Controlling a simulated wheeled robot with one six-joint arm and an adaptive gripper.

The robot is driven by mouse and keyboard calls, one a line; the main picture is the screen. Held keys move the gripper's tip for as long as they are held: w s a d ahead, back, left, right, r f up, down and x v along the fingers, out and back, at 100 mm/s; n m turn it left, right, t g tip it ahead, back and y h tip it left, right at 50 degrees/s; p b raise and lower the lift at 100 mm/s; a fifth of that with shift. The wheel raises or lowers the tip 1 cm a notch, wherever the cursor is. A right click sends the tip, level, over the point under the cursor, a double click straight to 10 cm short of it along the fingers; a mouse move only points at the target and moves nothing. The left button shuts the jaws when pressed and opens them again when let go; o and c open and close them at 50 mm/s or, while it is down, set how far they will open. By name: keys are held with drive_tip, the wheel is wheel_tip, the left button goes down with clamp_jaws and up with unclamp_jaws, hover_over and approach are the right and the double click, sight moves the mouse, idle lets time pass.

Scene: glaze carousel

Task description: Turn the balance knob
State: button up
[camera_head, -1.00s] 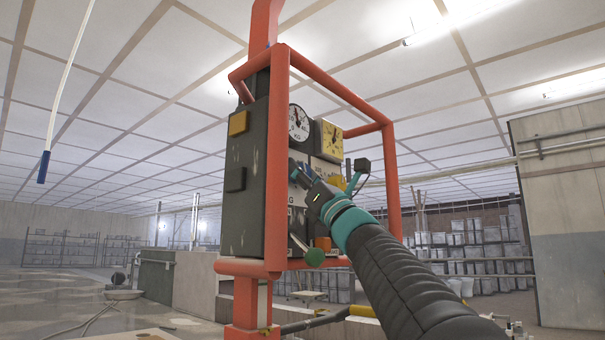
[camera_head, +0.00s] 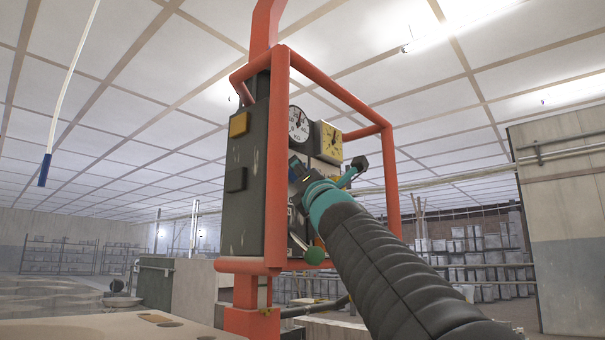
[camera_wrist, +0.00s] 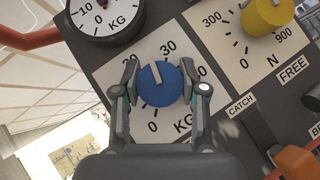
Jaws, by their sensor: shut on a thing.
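A round blue knob (camera_wrist: 160,90) with a pale pointer bar sits on a white KG scale plate (camera_wrist: 150,52) in the wrist view. The bar points up and slightly left, short of the 30 mark. My gripper (camera_wrist: 165,78) is shut on the blue knob, one finger on each side. In the head view my gripper (camera_head: 300,178) is against the panel front, and the arm hides the knob. A yellow knob (camera_wrist: 264,15) on an N scale stands to the right. I see no label reading "balance".
The dark cabinet (camera_head: 241,180) stands inside an orange tube frame (camera_head: 277,160). A green ball (camera_head: 314,256) sticks out below. An orange part (camera_wrist: 297,163) is at lower right in the wrist view.

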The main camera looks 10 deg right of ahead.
drive_tip(key=shift+r+h, duration=0.1)
drive_tip(key=shift+h, duration=0.2)
drive_tip(key=o, duration=1.2)
drive_tip(key=shift+c, duration=0.2)
drive_tip(key=v, duration=1.2)
